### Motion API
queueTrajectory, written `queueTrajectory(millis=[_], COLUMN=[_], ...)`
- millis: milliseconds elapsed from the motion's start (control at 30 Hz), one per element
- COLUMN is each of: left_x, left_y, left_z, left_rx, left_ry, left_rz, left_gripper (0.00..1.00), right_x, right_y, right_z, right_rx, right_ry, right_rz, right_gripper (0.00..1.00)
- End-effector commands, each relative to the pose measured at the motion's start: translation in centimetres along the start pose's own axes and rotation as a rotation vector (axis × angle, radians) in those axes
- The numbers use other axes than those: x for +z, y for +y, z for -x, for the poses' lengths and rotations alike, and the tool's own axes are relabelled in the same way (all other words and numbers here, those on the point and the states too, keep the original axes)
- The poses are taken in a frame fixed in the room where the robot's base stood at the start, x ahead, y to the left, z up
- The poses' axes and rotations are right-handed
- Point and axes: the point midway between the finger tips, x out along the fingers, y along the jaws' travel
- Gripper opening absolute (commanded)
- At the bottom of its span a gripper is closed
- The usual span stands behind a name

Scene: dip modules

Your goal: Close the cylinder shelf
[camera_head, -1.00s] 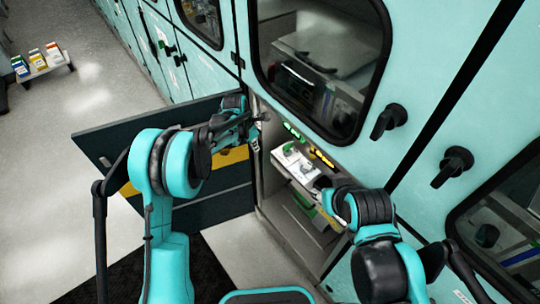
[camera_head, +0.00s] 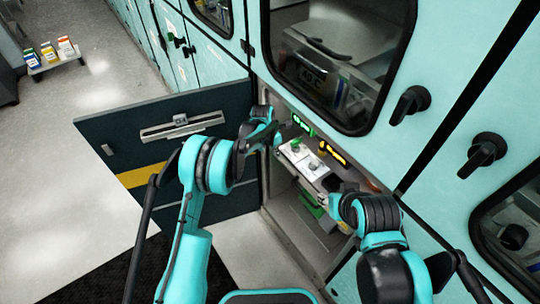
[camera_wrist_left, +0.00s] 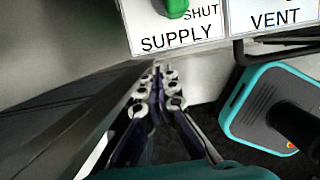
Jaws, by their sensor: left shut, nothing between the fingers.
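The cylinder shelf is an open lower compartment in the teal cabinet, right of centre in the head view. A white panel (camera_head: 303,160) with knobs lies in it. The wrist view shows this panel's SUPPLY label (camera_wrist_left: 180,42), VENT label (camera_wrist_left: 275,18) and a green knob (camera_wrist_left: 176,8) by SHUT. The dark door (camera_head: 110,135), with a yellow stripe and a handle, stands wide open to the left. My left gripper (camera_wrist_left: 160,85) is shut and empty, between the door side and the opening; contact is unclear. My right gripper (camera_head: 328,203) is at the compartment's front right, its fingers unclear.
Teal cabinets with windows and black latches (camera_head: 410,104) rise above and to the right. The floor left of the door is clear.

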Motion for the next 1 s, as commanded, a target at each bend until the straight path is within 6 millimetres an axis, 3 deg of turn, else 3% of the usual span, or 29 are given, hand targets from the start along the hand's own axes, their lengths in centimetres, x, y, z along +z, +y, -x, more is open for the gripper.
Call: queueTrajectory(millis=[467,767,1000], left_x=[0.9,5.2,5.9], left_y=[0.0,-0.1,-0.1], left_z=[-0.1,-1.2,-1.3], left_rx=[0.000,0.000,0.001], left_ry=[0.000,-0.003,-0.006], left_rz=[0.000,-0.002,-0.001], left_gripper=[0.00,0.00,0.00], right_x=[0.1,0.1,0.1], right_y=[0.0,0.0,0.0], right_z=[-0.2,-0.1,-0.1], right_rx=[0.000,0.000,0.000], right_ry=[0.000,0.000,0.000], right_rz=[0.000,0.000,0.000], right_gripper=[0.40,0.40,0.40])
